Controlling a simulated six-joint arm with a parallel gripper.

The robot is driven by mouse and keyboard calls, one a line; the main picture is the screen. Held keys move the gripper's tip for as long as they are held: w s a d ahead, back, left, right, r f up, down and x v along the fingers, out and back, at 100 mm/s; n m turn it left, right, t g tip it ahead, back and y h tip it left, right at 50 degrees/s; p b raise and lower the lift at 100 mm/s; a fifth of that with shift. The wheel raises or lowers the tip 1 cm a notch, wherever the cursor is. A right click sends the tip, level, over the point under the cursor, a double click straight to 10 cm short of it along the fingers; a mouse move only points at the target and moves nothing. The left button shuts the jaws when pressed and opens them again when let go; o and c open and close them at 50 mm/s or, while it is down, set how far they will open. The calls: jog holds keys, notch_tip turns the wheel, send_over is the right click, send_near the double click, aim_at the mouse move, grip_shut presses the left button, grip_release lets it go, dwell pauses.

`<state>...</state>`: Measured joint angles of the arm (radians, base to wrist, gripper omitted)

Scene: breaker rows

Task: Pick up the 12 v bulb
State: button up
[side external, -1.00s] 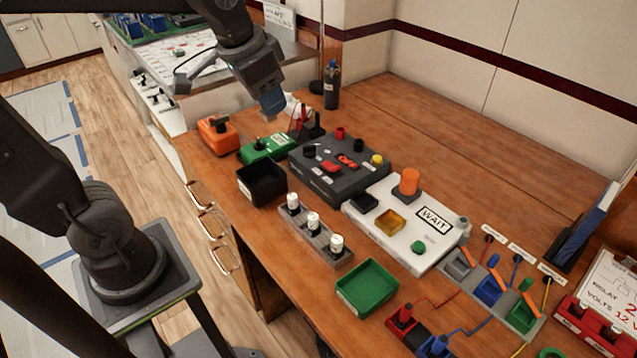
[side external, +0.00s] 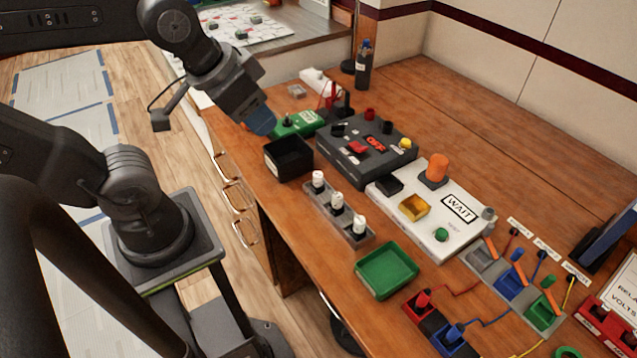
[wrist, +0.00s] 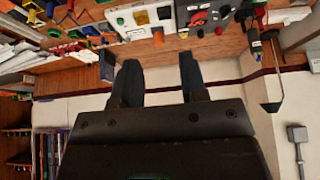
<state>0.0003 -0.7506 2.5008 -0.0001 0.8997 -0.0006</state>
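Three small white-topped bulbs stand upright in a grey rack (side external: 347,238) near the bench's front edge: a far one (side external: 317,180), a middle one (side external: 337,200) and a near one (side external: 359,225). Their labels are too small to read, so I cannot tell which is 12 V. My gripper (side external: 262,124) is up and left of the rack, near the green meter (side external: 298,124), apart from the bulbs. In the wrist view my gripper (wrist: 158,66) has two dark fingers apart with nothing between them. I cannot make out the bulbs in the wrist view.
A black bin (side external: 289,160) stands between my gripper and the rack. A dark grey box (side external: 350,155) and a white WAIT panel (side external: 410,225) lie behind the rack. A green tray (side external: 386,270) is to its right. A dark bottle (side external: 363,68) stands at the back.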

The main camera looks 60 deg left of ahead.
dwell(0.5)
jog(key=o, duration=0.4)
jog(key=m+g, duration=0.6)
jog(key=m, duration=0.9)
send_over(317, 174)
notch_tip(317, 174, down, 18)
jog(key=f, duration=0.8)
jog(key=shift+a, duration=0.2)
jog(key=shift+d+f, duration=0.2)
jog(key=shift+f, duration=2.7)
